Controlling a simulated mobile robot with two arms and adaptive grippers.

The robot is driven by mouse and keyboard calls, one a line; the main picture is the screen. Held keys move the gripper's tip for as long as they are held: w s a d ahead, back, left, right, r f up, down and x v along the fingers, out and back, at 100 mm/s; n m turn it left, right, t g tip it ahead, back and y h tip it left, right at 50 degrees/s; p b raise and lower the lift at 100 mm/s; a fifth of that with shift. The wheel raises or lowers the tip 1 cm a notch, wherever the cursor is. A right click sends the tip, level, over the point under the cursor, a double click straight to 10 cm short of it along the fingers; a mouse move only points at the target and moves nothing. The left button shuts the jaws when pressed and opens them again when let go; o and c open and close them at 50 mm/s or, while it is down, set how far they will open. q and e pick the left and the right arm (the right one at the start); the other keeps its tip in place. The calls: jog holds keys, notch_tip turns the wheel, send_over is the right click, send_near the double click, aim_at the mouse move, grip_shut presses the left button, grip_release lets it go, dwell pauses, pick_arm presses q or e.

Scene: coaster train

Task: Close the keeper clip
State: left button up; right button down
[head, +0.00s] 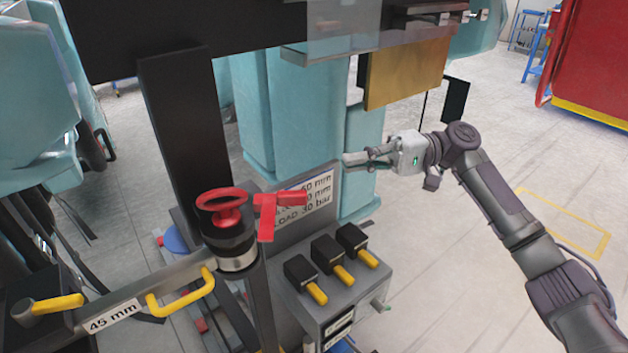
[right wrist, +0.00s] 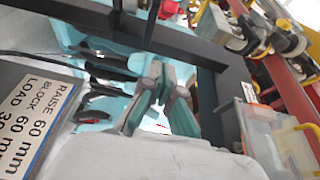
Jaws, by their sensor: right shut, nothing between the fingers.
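My right gripper (head: 350,159) is shut and empty, pointing left in front of a pale teal column, just right of the grey sign plate. Its fingers (right wrist: 162,100) also show close together in the right wrist view. A red bracket-like piece (head: 268,207) sits beside the red handwheel (head: 222,207) on top of a dark cylinder, left of and below my right gripper. I cannot tell for certain whether this red piece is the keeper clip, or whether it is open. My right gripper is apart from it. My left gripper is not in view.
The sign plate (head: 306,212) stands behind a control box with black and yellow levers (head: 329,254). A grey bar with a yellow handle (head: 180,296) runs left. A brass-coloured plate (head: 408,73) hangs above my right gripper. Open floor lies right.

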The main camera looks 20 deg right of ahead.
jog(key=s+a+p, duration=0.3)
jog(key=s+a, duration=0.1)
jog(key=a, duration=0.5)
jog(key=shift+a+f, duration=0.1)
jog(key=shift+s+p, duration=0.1)
jog(key=shift+p, duration=0.2)
